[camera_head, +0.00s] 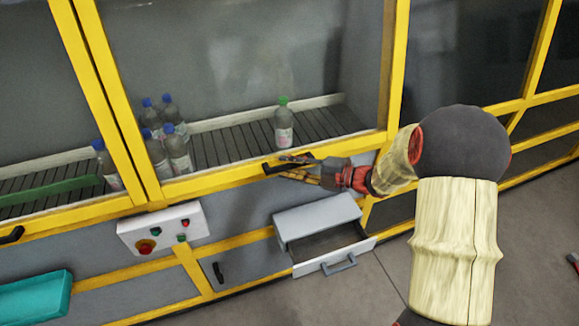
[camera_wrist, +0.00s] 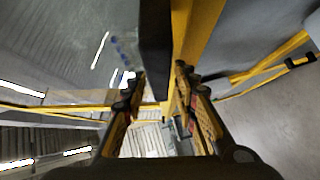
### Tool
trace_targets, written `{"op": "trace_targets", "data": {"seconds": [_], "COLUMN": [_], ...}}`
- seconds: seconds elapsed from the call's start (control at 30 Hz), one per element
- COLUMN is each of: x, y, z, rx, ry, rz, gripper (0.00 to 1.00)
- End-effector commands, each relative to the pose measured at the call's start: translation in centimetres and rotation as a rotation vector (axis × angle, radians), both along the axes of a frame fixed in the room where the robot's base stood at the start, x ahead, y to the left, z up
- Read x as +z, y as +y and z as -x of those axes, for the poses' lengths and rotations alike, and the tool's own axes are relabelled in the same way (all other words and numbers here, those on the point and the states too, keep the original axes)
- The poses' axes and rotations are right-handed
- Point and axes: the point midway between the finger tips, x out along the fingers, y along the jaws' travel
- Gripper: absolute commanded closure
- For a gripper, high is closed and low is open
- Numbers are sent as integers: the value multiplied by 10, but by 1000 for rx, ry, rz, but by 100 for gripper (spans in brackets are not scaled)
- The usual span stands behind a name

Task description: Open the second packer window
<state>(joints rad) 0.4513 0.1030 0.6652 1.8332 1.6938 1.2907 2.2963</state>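The packer window in the middle of the head view has a yellow frame (camera_head: 215,178) and a large pane, with no clear gap at its lower rail. Its short black handle (camera_head: 268,168) is on that rail, partly covered by my gripper (camera_head: 287,167). In the wrist view, my gripper (camera_wrist: 158,86) has its two fingers apart, with the dark handle bar (camera_wrist: 155,45) and yellow frame running between them. I cannot tell whether either finger touches the handle.
Behind the window, a green-capped bottle (camera_head: 284,125) and several blue-capped bottles (camera_head: 168,140) stand on a conveyor. Below are a button box (camera_head: 160,229), an open drawer (camera_head: 325,262) and a teal tray (camera_head: 35,299). Another black handle (camera_head: 12,236) is at left.

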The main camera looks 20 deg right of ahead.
Motion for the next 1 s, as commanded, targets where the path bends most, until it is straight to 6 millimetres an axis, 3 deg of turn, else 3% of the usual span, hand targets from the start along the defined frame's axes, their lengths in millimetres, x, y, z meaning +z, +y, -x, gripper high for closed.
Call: {"op": "trace_targets", "data": {"seconds": [0.47, 1.0], "x": [0, 0], "y": [0, 0], "z": [0, 0], "rx": [0, 0], "ry": [0, 1], "rz": [0, -1], "gripper": [100, 100]}}
